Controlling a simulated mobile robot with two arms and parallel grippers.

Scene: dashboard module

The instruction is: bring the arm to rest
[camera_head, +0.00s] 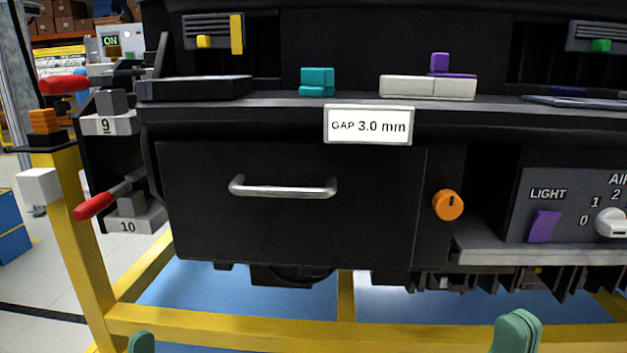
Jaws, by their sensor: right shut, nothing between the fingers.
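My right gripper (516,332) shows at the bottom edge, right of centre, as green fingertips close together. It is shut with nothing in it and stands in front of the yellow frame, apart from the dashboard. My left gripper (141,342) shows only as a small green tip at the bottom left; its jaws are out of the picture. Both arms are below the picture. The black dashboard module (290,220) stands ahead, with a glove box that looks closed and its silver handle (283,187).
A yellow frame (230,325) carries the module. Red-handled clamps (93,206) stick out at the left. An orange knob (447,205), a purple light switch (543,226) and a white air dial (612,222) are at the right. Teal (317,80) and purple-white pieces (428,86) lie on the ledge.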

